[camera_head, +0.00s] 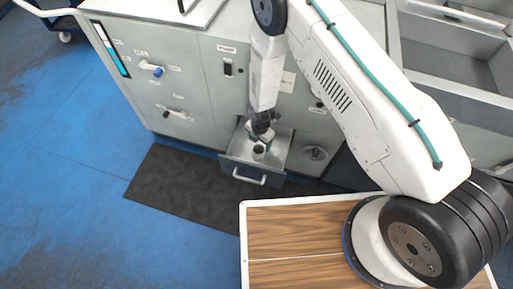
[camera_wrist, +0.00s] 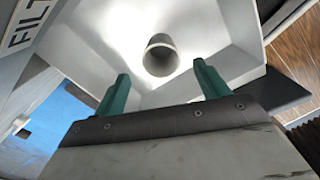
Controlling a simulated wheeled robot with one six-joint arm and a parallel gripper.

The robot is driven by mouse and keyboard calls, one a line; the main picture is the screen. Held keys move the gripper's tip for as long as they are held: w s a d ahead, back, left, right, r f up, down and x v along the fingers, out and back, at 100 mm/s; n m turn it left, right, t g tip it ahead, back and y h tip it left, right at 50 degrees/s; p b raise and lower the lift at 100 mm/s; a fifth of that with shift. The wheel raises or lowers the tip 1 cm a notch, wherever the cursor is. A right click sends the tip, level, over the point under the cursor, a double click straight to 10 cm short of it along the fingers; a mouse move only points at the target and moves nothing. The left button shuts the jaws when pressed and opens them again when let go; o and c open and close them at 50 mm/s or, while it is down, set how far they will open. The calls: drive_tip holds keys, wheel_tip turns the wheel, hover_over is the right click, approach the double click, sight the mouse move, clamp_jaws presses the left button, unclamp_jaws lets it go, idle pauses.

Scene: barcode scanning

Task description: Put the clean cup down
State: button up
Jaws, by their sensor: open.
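A small grey cup (camera_head: 259,149) stands in an open drawer (camera_head: 236,162) low in the grey cabinet. In the wrist view the cup (camera_wrist: 161,57) appears as a round, open-topped cylinder on the pale drawer floor (camera_wrist: 112,45). My gripper (camera_head: 262,138) reaches down over the drawer, just above the cup. In the wrist view my gripper's two green fingers (camera_wrist: 160,80) are spread wide, with the cup beyond their tips and between them. Nothing is held. From these views I cannot tell the exact gap between fingertips and cup.
The drawer's front has a handle (camera_head: 250,180). The cabinet (camera_head: 170,75) rises close around my arm, with knobs and switches on its face. A dark mat (camera_head: 180,190) lies on the blue floor in front. A wooden top (camera_head: 290,230) carries my arm's base.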

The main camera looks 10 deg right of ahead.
drive_tip(key=shift+r, duration=1.45)
